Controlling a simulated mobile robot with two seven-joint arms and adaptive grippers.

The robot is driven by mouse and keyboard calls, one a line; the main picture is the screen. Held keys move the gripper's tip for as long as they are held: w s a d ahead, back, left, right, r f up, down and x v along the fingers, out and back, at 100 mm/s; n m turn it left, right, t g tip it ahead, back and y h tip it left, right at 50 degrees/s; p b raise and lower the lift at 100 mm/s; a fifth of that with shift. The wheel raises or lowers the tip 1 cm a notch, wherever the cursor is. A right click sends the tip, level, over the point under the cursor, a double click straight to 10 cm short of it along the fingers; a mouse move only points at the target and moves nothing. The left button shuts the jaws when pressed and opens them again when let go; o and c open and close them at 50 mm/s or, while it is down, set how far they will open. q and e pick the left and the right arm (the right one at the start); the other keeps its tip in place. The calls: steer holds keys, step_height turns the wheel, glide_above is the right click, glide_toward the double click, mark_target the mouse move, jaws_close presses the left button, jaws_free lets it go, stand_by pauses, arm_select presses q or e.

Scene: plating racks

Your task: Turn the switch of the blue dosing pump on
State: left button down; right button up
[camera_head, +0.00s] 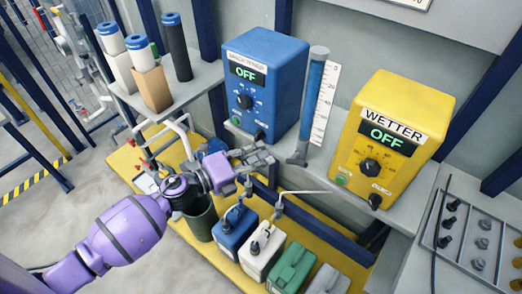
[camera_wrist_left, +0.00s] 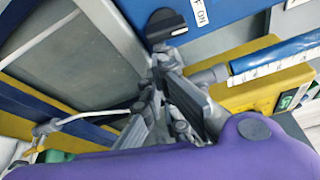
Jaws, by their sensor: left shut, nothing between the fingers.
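The blue dosing pump (camera_head: 266,75) stands on the grey shelf, and its display (camera_head: 245,73) reads OFF. Its small black rotary switch (camera_head: 259,134) is low on the front face, below the larger dial (camera_head: 245,101). In the left wrist view the switch (camera_wrist_left: 167,24) shows close up beside an OFF/ON label. My left gripper (camera_head: 262,157) is shut and empty, just below the switch. In the left wrist view its fingertips (camera_wrist_left: 160,58) lie just below the switch, and I cannot tell whether they touch it. My right gripper is not in view.
A clear measuring tube (camera_head: 311,105) with blue liquid stands right of the blue pump. The yellow WETTER pump (camera_head: 393,135), also OFF, stands farther right. Several canisters, including a blue one (camera_head: 235,230), stand below on the yellow platform. Filter cylinders stand on a shelf (camera_head: 200,82) at upper left.

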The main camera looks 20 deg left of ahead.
arm_select(q)
steer(key=m, duration=0.1)
steer(key=m+p, duration=0.1)
steer(key=a+y, duration=0.1)
steer(key=shift+w+f+m+p, duration=0.25)
steer(key=shift+m+p, duration=0.15)
steer(key=shift+f+m, duration=0.15)
steer(key=shift+m, duration=0.15)
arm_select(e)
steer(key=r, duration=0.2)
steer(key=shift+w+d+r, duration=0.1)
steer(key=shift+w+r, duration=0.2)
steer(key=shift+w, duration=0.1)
arm_select(q)
steer(key=shift+a+f, duration=0.1)
steer(key=shift+f, duration=0.1)
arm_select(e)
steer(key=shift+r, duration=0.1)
